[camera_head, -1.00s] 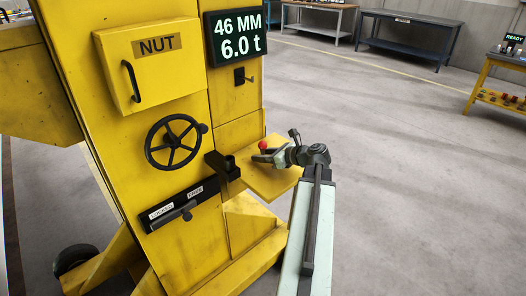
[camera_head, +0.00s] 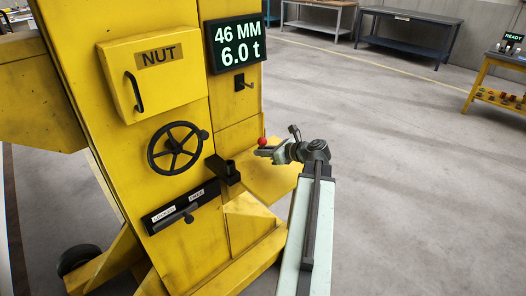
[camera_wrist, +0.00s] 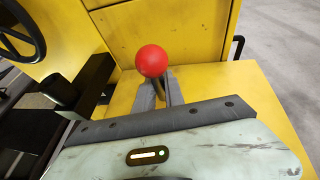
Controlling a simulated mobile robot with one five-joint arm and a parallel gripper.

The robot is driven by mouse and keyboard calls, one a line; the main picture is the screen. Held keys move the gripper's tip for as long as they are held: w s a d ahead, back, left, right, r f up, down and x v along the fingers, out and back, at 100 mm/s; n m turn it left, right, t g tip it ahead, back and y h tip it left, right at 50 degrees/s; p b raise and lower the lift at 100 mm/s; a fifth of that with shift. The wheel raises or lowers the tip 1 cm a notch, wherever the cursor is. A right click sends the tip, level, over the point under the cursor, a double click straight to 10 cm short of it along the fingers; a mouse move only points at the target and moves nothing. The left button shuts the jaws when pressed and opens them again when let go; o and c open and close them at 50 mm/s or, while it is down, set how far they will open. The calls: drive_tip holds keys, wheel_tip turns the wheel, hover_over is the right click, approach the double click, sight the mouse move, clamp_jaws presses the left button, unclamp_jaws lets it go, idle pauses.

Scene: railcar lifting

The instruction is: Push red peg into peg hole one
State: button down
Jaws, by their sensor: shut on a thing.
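The red peg has a round red knob (camera_head: 262,141), which also shows in the wrist view (camera_wrist: 151,61), above a thin dark stem (camera_wrist: 158,88). My gripper (camera_head: 264,151) is shut on the stem just below the knob, as its grey fingers show in the wrist view (camera_wrist: 158,92). The lower end of the peg is hidden. A black bracket with a short upright socket (camera_head: 230,165) juts from the yellow stand, left of my gripper and apart from it. It shows at the left in the wrist view (camera_wrist: 62,90). I cannot tell whether this is peg hole one.
A yellow shelf (camera_head: 275,182) lies below my gripper. A black handwheel (camera_head: 174,148), a LOCKED/FREE lever (camera_head: 178,214) and a NUT box (camera_head: 157,75) are on the yellow stand. The display (camera_head: 236,43) reads 46 MM, 6.0 t.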

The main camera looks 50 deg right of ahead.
drive_tip(key=s+d, duration=0.3)
drive_tip(key=s, duration=0.1)
drive_tip(key=s+d+r, duration=0.1)
drive_tip(key=s+d, duration=0.1)
drive_tip(key=s, duration=0.3)
drive_tip(key=s+d, duration=0.3)
drive_tip(key=s, duration=0.1)
drive_tip(key=shift+s+d+r+p, duration=0.2)
drive_tip(key=shift+d+r+p, duration=0.05)
drive_tip(key=shift+d+p, duration=0.1)
